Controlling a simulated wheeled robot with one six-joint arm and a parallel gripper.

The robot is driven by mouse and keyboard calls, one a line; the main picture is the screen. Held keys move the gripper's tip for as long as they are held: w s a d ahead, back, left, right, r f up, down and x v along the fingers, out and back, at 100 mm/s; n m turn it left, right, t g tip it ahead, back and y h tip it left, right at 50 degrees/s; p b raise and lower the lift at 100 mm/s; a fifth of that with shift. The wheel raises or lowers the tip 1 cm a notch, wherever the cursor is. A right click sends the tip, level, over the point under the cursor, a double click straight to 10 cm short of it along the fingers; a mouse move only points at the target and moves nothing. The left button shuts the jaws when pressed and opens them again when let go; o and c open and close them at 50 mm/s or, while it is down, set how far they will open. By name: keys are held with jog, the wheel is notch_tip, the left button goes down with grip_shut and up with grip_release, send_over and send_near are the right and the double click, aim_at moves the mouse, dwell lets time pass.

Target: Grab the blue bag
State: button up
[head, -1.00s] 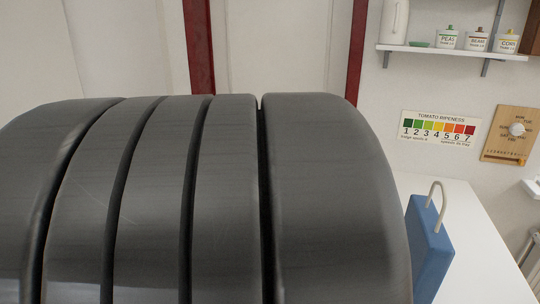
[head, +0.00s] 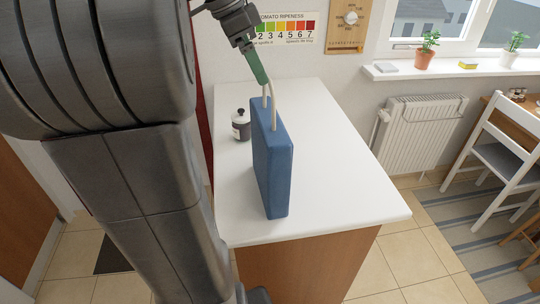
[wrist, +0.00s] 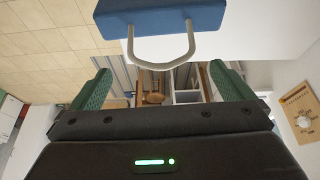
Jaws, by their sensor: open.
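The blue bag (head: 273,165) stands upright on the white counter top (head: 335,190), with its pale loop handle (head: 275,108) on top. My gripper (head: 262,80) is just above the bag at the handle, with a green finger showing. In the wrist view, the gripper (wrist: 160,75) is open, its green fingers wide apart. The blue bag (wrist: 165,18) shows at the top edge there, and its handle curves into the space between the fingers. I see no finger closed on the handle. The exact depth between fingertips and handle is hard to tell.
The counter is clear to the right. A radiator (head: 420,135), a windowsill with plants (head: 450,70) and a white chair (head: 505,150) are farther right. The wall is behind the counter.

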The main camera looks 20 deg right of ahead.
send_over(269, 118)
notch_tip(269, 118, down, 8)
jog(key=shift+w+f+p, duration=0.1)
jog(key=shift+f+p, duration=0.1)
jog(key=shift+p, duration=0.15)
jog(key=c, duration=1)
